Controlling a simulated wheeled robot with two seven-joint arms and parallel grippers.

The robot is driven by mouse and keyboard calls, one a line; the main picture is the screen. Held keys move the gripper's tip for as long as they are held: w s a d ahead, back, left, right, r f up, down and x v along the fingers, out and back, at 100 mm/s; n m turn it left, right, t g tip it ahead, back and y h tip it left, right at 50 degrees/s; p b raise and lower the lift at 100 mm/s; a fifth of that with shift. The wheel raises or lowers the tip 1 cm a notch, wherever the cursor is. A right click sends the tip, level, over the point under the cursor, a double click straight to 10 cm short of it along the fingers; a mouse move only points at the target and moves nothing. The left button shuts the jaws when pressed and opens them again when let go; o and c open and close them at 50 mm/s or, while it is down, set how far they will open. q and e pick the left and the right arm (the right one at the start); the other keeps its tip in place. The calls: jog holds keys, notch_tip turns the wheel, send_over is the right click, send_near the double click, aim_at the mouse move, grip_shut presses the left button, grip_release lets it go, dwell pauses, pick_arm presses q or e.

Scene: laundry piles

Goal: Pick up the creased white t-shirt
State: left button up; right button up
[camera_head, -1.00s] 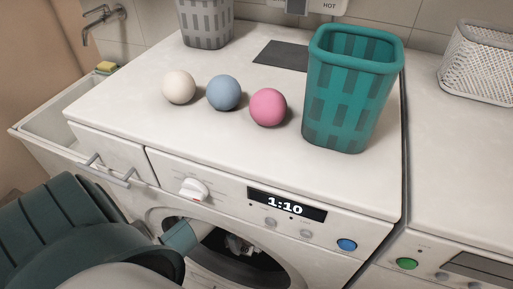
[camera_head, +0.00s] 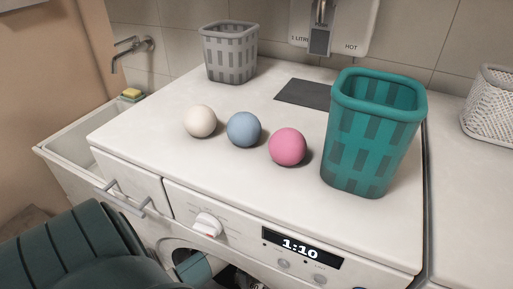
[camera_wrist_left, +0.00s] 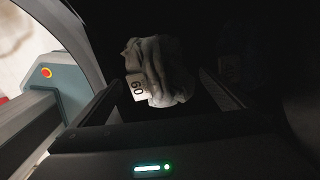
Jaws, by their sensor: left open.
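In the left wrist view a crumpled whitish cloth (camera_wrist_left: 168,62), which looks like the creased white t-shirt, lies in the dark. A pale label with digits (camera_wrist_left: 136,88) shows on its left side. My left gripper (camera_wrist_left: 160,84) is open, its dark fingers to either side of the cloth's near part. I cannot tell whether they touch it. In the head view my left arm reaches into the round door opening of the washing machine (camera_head: 165,225), cut off by the bottom edge. My right gripper is in neither view.
On the machine top stand a teal basket (camera_head: 345,150), a grey basket (camera_head: 229,55), and white (camera_head: 200,121), blue (camera_head: 244,129) and pink (camera_head: 287,146) balls. A white wire basket (camera_head: 490,110) is at right. A sink (camera_head: 75,155) is at left.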

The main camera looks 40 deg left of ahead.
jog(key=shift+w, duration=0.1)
pick_arm(q)
jog(key=shift+d+f, duration=0.15)
jog(key=shift+f, duration=0.5)
notch_tip(320, 180, down, 3)
jog(key=shift+s+d+f+p, duration=0.1)
jog(key=shift+d+p, duration=0.05)
jog(key=shift+p, duration=0.2)
jog(key=shift+f, duration=0.35)
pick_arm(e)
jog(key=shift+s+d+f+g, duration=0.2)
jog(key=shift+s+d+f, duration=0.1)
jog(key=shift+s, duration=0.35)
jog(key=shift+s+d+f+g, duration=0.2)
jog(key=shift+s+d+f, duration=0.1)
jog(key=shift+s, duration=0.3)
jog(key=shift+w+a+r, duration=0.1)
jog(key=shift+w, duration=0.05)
pick_arm(q)
jog(key=c, duration=1)
jog(key=shift+c, duration=0.2)
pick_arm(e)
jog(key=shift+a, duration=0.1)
pick_arm(q)
jog(key=shift+r, duration=0.1)
